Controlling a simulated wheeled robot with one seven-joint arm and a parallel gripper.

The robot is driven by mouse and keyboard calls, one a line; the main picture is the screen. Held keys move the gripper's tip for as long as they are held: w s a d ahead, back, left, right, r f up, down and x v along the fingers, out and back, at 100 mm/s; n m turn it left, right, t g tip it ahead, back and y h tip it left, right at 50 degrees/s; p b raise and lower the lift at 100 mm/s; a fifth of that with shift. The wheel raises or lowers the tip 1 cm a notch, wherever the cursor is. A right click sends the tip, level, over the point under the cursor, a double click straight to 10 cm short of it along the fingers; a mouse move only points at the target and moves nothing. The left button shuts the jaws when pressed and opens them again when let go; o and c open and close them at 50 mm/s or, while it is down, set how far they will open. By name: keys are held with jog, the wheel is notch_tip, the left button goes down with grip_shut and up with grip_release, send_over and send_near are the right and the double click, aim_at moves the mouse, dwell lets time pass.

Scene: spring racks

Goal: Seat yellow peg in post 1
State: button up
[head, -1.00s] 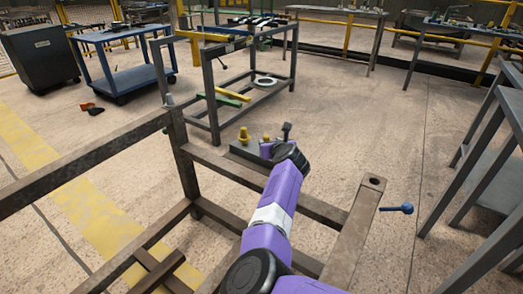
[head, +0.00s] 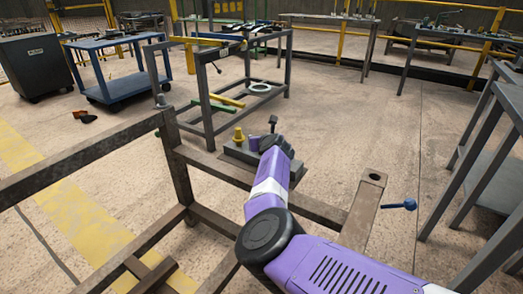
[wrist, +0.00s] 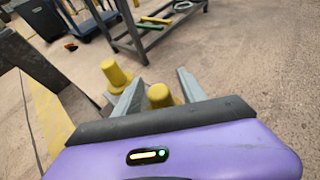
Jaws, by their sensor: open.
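Two yellow pegs show in the wrist view. One yellow peg (wrist: 160,96) stands between the two grey fingers of my gripper (wrist: 161,78), which are open around it. Contact with it cannot be told. Another yellow peg (wrist: 115,74) stands just outside the left finger. I cannot tell which upright is post 1.
A dark knob-topped upright (head: 273,121) stands behind my wrist. The brown rack frame (head: 217,168) surrounds the block. A blue knobbed handle (head: 407,204) is at right. Behind are a grey table frame (head: 210,75), a blue cart (head: 112,85) and open floor.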

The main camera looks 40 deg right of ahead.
grip_shut()
dwell(1.3)
